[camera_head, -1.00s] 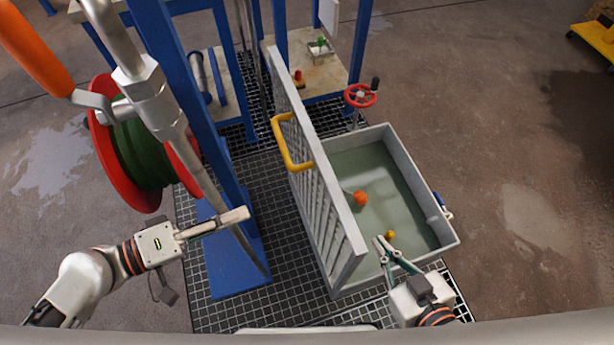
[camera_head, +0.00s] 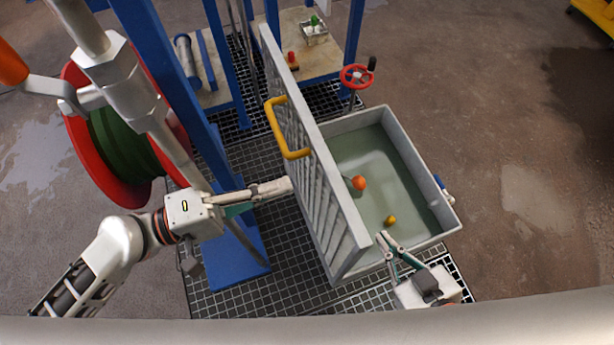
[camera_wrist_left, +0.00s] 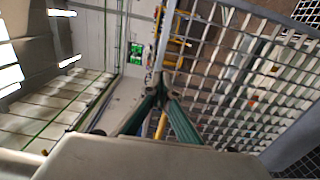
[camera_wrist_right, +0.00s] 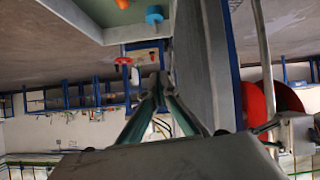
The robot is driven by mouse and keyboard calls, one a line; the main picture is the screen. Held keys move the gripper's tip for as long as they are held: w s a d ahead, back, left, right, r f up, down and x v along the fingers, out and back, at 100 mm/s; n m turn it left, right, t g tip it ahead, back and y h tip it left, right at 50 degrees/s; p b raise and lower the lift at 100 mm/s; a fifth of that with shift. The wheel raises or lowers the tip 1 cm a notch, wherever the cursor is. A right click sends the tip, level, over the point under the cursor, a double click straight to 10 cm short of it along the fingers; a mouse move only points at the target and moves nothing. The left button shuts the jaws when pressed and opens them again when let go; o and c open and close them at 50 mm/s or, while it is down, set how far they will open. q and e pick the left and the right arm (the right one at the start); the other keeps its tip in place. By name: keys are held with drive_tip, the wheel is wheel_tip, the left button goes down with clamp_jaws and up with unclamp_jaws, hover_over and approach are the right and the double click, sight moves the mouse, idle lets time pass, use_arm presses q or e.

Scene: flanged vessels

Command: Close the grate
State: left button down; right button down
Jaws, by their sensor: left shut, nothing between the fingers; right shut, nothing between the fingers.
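The grey barred grate (camera_head: 312,160) stands upright, open, along the left side of the water-filled basin (camera_head: 443,212). Its yellow handle (camera_head: 284,135) is on the left face. My left gripper (camera_head: 289,185) is shut and empty, its fingertips at or very near the grate's left face below the handle; I cannot tell if they touch. In the left wrist view the grate's bars (camera_wrist_left: 235,75) fill the right side beyond the shut fingers (camera_wrist_left: 165,92). My right gripper (camera_head: 382,237) is shut and empty near the basin's near edge, right of the grate. It also shows in the right wrist view (camera_wrist_right: 157,80).
An orange ball (camera_head: 359,183) and a yellow ball (camera_head: 390,220) are in the basin. A red handwheel (camera_head: 357,77) stands at its far left corner. A blue post and a red-and-green hose reel (camera_head: 118,150) stand left of the grate. Floor right of the basin is clear.

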sight(324, 174)
use_arm(q)
drive_tip(key=x, duration=0.4)
drive_tip(key=shift+w+d+r+p, duration=0.1)
drive_tip(key=shift+d+r+p, duration=0.1)
drive_tip(key=shift+p, duration=0.2)
drive_tip(key=shift+w+d+f, duration=0.15)
drive_tip(key=shift+d+f, duration=0.1)
drive_tip(key=shift+d, duration=0.3)
